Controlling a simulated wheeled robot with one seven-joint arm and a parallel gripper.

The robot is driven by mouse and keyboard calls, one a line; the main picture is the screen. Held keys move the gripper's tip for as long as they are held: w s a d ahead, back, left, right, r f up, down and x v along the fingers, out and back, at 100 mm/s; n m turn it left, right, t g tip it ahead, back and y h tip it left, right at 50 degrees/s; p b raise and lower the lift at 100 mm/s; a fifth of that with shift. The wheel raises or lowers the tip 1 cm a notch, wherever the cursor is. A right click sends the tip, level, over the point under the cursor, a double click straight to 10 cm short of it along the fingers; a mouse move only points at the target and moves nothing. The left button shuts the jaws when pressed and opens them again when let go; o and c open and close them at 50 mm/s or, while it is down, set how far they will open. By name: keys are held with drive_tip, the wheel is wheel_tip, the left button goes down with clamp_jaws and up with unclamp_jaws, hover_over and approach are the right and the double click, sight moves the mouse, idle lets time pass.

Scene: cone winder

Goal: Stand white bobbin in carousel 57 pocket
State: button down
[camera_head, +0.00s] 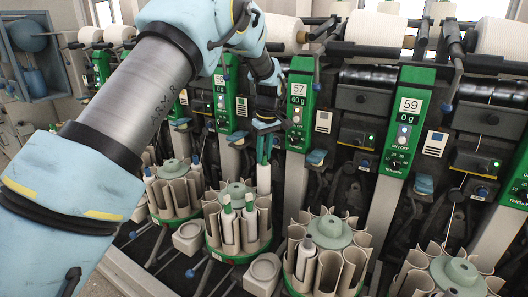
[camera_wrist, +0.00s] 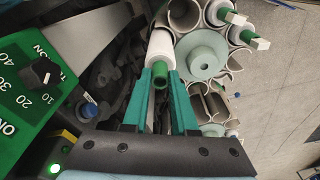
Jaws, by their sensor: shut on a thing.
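My gripper (camera_head: 264,150) has green fingers and is shut on a white bobbin (camera_head: 264,180), which hangs upright below it. In the wrist view my gripper (camera_wrist: 160,85) holds the white bobbin (camera_wrist: 160,47) near its green top end. The bobbin's lower end is at the back right rim of the middle carousel (camera_head: 238,188), below and left of the panel labelled 57 (camera_head: 299,90). I cannot tell whether that end is inside a pocket or just above it. The carousel's pale green hub (camera_wrist: 200,54) lies right of the bobbin in the wrist view.
Two white bobbins with green tops (camera_head: 228,222) stand in the carousel's front pockets. A carousel to the left (camera_head: 172,169) holds several bobbins; another carousel (camera_head: 326,232) stands to the right. Winder panels and levers stand close behind my gripper. Floor is open at right in the wrist view.

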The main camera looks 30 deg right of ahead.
sight(264, 177)
drive_tip(key=shift+f+b, duration=0.6)
drive_tip(key=shift+f, duration=0.9)
drive_tip(key=shift+f+b, duration=1.1)
drive_tip(key=shift+f, duration=1.05)
drive_tip(key=shift+f+b, duration=0.55)
drive_tip(key=shift+f, duration=0.45)
drive_tip(key=c, duration=0.6)
unclamp_jaws()
drive_tip(key=r+b, duration=0.1)
drive_tip(key=r, duration=0.2)
drive_tip(key=s+r+b, duration=0.1)
drive_tip(key=r, duration=0.3)
drive_tip(key=r+b, duration=0.1)
drive_tip(key=r, duration=0.2)
drive_tip(key=shift+s+d+r, duration=0.1)
drive_tip(key=shift+s+r, duration=0.05)
drive_tip(key=shift+r, duration=0.25)
